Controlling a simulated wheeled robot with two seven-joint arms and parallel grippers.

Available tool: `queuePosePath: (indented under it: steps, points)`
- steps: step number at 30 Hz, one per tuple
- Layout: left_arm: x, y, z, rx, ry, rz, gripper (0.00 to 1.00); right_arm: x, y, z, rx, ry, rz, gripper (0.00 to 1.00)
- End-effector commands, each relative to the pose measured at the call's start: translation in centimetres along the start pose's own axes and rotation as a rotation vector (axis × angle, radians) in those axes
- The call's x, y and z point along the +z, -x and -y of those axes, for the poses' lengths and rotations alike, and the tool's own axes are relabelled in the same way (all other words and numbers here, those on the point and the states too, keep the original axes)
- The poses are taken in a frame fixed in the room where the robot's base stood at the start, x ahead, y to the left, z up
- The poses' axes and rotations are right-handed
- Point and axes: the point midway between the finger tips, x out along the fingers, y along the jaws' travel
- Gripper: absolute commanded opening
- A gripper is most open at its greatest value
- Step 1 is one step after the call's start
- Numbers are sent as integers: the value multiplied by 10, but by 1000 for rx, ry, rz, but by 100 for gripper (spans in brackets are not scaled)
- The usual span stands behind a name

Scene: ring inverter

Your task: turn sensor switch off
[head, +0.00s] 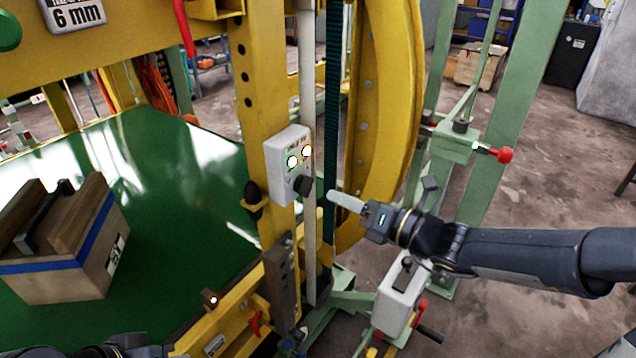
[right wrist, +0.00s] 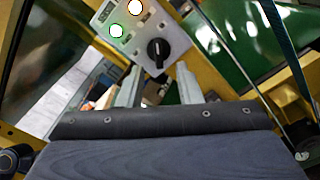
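A light grey control box (head: 285,165) is fixed to the yellow post in the head view. The left gripper's fingers do not show.
A green belt (head: 190,225) carries a wooden block (head: 65,265) on the left. A yellow ring (head: 390,100) curves behind my right gripper. A grey box with a lever (head: 402,290) stands below my right arm. A red-knobbed lever (head: 504,155) sticks out at right.

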Motion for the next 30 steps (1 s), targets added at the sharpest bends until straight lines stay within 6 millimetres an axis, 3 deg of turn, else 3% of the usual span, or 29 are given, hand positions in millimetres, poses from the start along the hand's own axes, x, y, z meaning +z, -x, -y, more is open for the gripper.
queuePosePath:
  steps: [10, 22, 30]
  points:
    - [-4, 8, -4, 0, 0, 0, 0, 0, -54, -2, 3, 5, -4, 32]
    - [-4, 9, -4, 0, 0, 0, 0, -1, -65, -1, 1, 7, -2, 32]
    - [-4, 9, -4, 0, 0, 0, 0, -1, -64, -1, 0, 7, -2, 0]
